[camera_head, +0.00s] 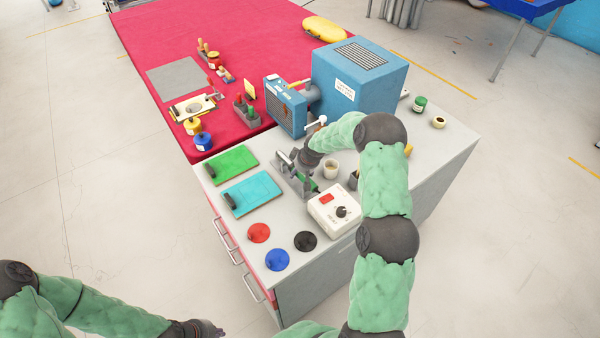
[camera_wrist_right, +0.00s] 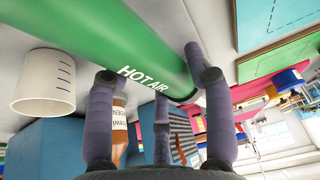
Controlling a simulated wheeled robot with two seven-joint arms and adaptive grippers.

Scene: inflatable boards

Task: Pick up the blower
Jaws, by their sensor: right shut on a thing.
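The blower is a green cylinder marked HOT AIR. It fills the upper part of the right wrist view (camera_wrist_right: 100,35), and a small green part of it shows in the head view (camera_head: 313,185). In the head view my right gripper (camera_head: 298,162) is at the grey stand on the worktop and partly hides the blower. I cannot tell whether the blower is clear of the stand. My left gripper (camera_head: 208,330) is at the bottom edge, away from the worktop, its fingers unclear.
A white control box (camera_head: 335,210) and a beige cup (camera_head: 331,169) stand close to the right gripper. A blue machine (camera_head: 360,80) stands behind. Green (camera_head: 232,163) and cyan (camera_head: 252,194) boards lie to the left. Coloured discs (camera_head: 277,259) lie in front.

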